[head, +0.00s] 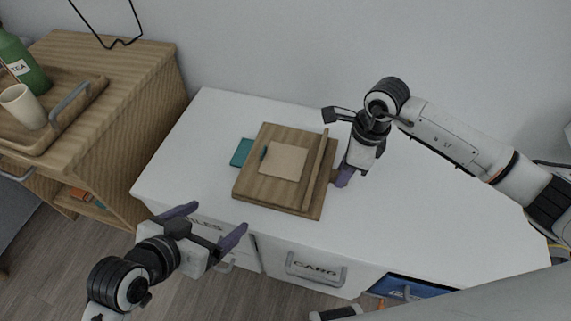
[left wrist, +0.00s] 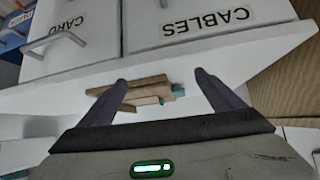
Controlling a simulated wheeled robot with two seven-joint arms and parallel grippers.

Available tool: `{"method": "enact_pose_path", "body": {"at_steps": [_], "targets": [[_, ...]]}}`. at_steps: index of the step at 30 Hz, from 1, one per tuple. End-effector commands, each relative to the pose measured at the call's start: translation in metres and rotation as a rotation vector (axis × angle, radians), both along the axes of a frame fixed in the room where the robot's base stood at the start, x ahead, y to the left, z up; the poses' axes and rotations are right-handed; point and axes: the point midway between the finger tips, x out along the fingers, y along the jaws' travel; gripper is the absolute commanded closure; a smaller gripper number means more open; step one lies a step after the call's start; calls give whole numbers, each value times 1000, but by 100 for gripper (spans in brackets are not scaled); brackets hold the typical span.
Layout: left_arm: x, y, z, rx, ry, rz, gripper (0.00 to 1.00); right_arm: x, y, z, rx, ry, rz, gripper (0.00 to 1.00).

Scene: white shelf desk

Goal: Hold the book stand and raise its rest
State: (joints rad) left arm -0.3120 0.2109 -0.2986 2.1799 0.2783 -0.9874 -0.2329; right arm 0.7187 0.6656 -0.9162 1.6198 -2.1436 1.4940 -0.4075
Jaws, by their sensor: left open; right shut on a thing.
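The wooden book stand (head: 278,198) lies on the white desk, its rest board (head: 253,180) looking folded flat with a pale square panel (head: 283,162) on it and a raised ledge (head: 316,170) along its right side. My right gripper (head: 342,178) is at the stand's right edge, shut on it; the contact is partly hidden. My left gripper (head: 205,224) is open and empty in front of the desk's front left edge, apart from the stand. In the left wrist view the stand (left wrist: 140,92) shows edge-on between the open fingers (left wrist: 160,82).
The white desk (head: 420,215) is clear to the right of the stand. A teal item (head: 241,152) lies at the stand's left edge. Labelled drawers (head: 316,268) front the desk. A wooden cabinet (head: 140,75) on the left carries a tray with a cup (head: 22,106) and green bottle (head: 22,62).

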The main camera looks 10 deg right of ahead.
Motion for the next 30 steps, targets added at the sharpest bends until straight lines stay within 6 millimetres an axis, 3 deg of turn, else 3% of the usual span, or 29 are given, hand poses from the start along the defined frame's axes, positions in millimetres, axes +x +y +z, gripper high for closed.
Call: {"method": "enact_pose_path", "body": {"at_steps": [1, 9, 15, 18, 23, 30], "targets": [[26, 1, 10, 42, -64, -46, 12, 0, 0, 0, 0, 0, 0, 100], [136, 6, 46, 264, -268, -263, 12, 0, 0, 0, 0, 0, 0, 100], [206, 6, 71, 420, -323, -419, 12, 0, 0, 0, 0, 0, 0, 100], [229, -4, 73, 486, -298, -528, 12, 0, 0, 0, 0, 0, 0, 100], [241, -32, 62, 569, -186, -753, 12, 0, 0, 0, -1, 0, 0, 100], [225, -60, 63, 669, 17, -1104, 12, 0, 0, 0, -1, 0, 0, 100]]}}
